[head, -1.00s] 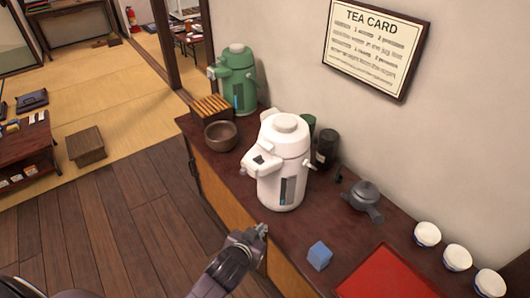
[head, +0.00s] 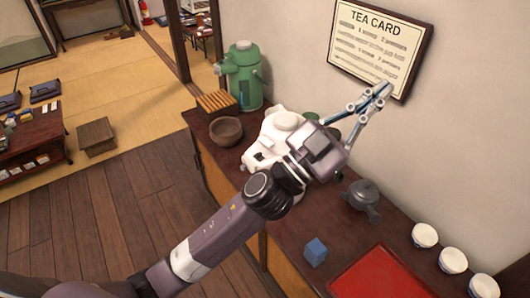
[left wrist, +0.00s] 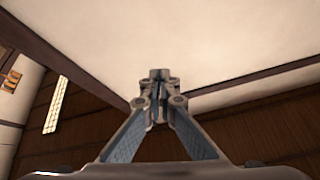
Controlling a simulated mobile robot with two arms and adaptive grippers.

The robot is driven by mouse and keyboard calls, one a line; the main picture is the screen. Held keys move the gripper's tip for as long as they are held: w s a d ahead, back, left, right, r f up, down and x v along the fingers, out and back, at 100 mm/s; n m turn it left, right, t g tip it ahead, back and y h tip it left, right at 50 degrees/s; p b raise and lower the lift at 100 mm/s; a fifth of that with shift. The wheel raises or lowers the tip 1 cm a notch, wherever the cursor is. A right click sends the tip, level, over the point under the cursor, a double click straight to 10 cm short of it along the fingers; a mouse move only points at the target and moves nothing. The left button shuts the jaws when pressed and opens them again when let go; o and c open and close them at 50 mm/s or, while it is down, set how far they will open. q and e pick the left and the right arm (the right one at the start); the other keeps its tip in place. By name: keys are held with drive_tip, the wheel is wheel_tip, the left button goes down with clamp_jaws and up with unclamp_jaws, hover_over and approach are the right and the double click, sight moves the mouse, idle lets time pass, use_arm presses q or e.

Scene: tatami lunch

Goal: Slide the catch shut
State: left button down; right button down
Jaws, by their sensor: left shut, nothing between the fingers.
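The white air pot (head: 262,140) stands on the dark counter, its lid and spout side showing in the head view. My left arm crosses in front of it and hides most of its body. No catch can be made out on it. My left gripper (head: 383,90) is raised up and right of the pot, its fingers together and empty, in front of the lower edge of the tea card. In the left wrist view the closed fingertips (left wrist: 159,76) point at wall and dark wood, with no pot in sight. My right gripper is not in view.
A green air pot (head: 243,75), slatted box (head: 217,103) and brown bowl (head: 226,131) stand behind left. A grey teapot (head: 361,196), blue cube (head: 315,251), red tray (head: 375,285) and three white cups (head: 424,235) are to the right. The tea card (head: 378,45) hangs on the wall.

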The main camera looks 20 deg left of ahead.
use_arm(q)
drive_tip(key=s+d+f+m+g+h, duration=0.2)
drive_tip(key=s+d+m+g+h, duration=0.2)
drive_tip(key=s+d+m+g, duration=0.95)
wheel_tip(320, 180, down, 12)
drive_tip(key=w+a+m+g+y, duration=0.2)
drive_tip(key=m+g+y, duration=0.3)
drive_tip(key=g+y, duration=0.25)
drive_tip(key=w+a+f+n+t+y, duration=0.1)
drive_tip(key=w+a+f+y, duration=0.25)
drive_tip(key=a, duration=0.35)
drive_tip(key=w+a+f+n+t+y, duration=0.2)
drive_tip(key=w+a+f+y, duration=0.1)
drive_tip(key=w+a+y, duration=0.25)
drive_tip(key=w+a+r+n+y, duration=0.2)
drive_tip(key=a+y, duration=0.1)
drive_tip(key=a, duration=0.4)
drive_tip(key=w+a+r+n+t+y, duration=0.1)
drive_tip(key=w+a+r+n+y, duration=0.1)
drive_tip(key=a, duration=0.6)
drive_tip(key=shift+w+a+r+y, duration=0.3)
drive_tip(key=shift+r+y, duration=0.1)
drive_tip(key=shift+y, duration=0.15)
